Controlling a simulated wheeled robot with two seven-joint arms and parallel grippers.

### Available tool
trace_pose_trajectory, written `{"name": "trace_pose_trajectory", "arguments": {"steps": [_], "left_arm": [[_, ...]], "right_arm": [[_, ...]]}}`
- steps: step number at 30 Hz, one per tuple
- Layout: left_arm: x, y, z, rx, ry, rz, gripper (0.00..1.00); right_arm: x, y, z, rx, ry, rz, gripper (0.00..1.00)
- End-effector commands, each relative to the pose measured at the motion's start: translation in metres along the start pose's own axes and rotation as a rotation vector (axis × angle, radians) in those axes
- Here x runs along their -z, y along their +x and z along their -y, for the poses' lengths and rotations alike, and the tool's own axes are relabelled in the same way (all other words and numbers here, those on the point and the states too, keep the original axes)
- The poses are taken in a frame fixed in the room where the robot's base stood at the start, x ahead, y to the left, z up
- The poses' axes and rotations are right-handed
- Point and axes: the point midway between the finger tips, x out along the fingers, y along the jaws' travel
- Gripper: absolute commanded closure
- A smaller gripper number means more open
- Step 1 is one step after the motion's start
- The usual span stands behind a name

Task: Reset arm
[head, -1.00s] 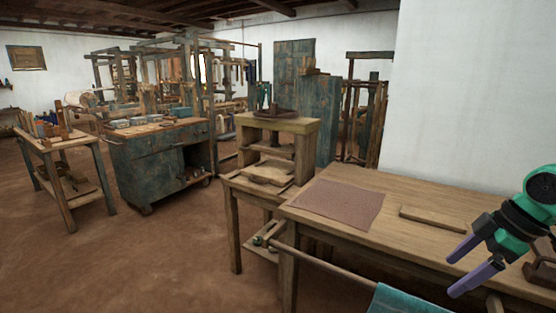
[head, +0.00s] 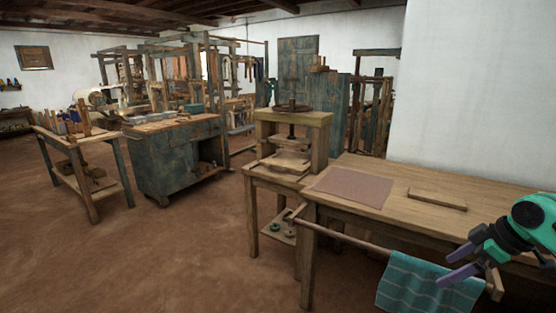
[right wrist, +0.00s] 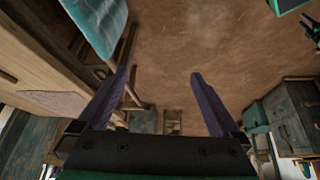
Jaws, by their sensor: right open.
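My right gripper (head: 460,264) shows at the lower right of the head view, in front of the wooden table's front edge. Its two purple fingers are apart, with nothing between them. The right wrist view also shows the gripper (right wrist: 160,75) with fingers spread and only brown floor between them. The teal checked cloth (head: 425,283) hangs from the rail at the table's front, just below and left of the fingers. In the right wrist view the cloth (right wrist: 97,22) is at the upper left, apart from the fingers. My left gripper is not in either view.
The wooden table (head: 400,200) holds a brown mat (head: 353,187) and a flat board (head: 437,199). A wooden press (head: 290,140) stands left of it. A blue-green cabinet (head: 180,160) and a side table (head: 80,150) stand farther left. The floor (head: 190,255) in front is clear.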

Motion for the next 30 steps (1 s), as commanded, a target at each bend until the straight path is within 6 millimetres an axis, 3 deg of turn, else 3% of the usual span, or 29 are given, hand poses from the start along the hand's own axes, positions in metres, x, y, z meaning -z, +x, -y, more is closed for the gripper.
{"name": "trace_pose_trajectory", "arguments": {"steps": [5,8,11,14,17,20,22,27,30], "left_arm": [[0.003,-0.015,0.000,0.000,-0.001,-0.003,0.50],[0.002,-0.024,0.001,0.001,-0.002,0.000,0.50],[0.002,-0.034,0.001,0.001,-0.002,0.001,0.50],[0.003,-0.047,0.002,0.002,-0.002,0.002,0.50],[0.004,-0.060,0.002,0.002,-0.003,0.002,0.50],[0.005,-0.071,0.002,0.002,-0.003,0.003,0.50],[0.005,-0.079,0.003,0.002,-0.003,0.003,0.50],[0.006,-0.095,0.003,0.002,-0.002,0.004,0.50],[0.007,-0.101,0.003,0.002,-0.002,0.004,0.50]], "right_arm": [[-0.027,0.039,-0.042,-0.083,0.162,-0.040,0.00],[-0.056,0.071,-0.061,-0.141,0.267,-0.042,0.00],[-0.100,0.112,-0.073,-0.206,0.383,-0.023,0.00],[-0.162,0.164,-0.064,-0.274,0.498,0.033,0.00],[-0.232,0.216,-0.027,-0.329,0.576,0.121,0.00],[-0.290,0.260,0.033,-0.350,0.604,0.212,0.00],[-0.324,0.284,0.086,-0.343,0.599,0.273,0.00],[-0.371,0.325,0.232,-0.260,0.544,0.377,0.00],[-0.380,0.336,0.307,-0.192,0.505,0.402,0.00]]}}
